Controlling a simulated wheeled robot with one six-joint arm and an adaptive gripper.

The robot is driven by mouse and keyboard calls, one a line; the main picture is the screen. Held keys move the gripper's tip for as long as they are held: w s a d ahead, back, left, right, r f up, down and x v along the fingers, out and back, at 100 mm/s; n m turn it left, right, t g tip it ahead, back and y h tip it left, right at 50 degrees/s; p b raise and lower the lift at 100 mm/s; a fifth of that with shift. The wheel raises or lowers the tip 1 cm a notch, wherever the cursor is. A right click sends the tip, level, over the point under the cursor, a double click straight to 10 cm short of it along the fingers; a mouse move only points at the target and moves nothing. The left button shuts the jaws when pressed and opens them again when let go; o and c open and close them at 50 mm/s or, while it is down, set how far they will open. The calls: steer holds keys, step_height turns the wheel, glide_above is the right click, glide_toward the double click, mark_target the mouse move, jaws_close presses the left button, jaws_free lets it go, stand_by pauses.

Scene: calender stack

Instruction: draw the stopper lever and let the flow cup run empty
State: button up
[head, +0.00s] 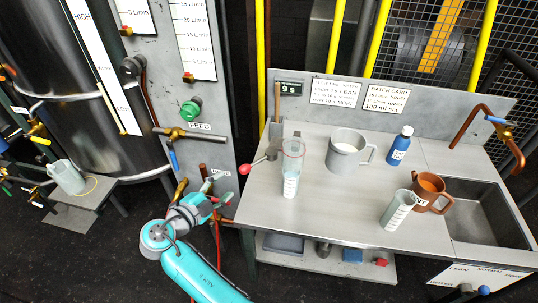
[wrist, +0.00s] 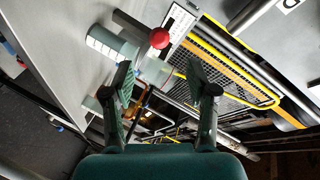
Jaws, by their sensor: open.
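The stopper lever ends in a red ball knob (head: 245,169), which juts out left past the bench edge. My gripper (head: 221,190) is open and empty, lower left of the knob and apart from it. In the wrist view the red knob (wrist: 159,38) shows beyond the open fingertips of my gripper (wrist: 158,68), roughly between them. Whether liquid is in the cup is hard to tell.
A sink (head: 491,215) is at the far right. A panel with a brass FEED valve (head: 190,134) rises behind my gripper.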

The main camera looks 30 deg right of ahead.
mark_target(242, 172)
steer(key=x, duration=1.1)
steer(key=shift+d, duration=0.2)
steer(key=shift+c, duration=0.3)
jaws_close()
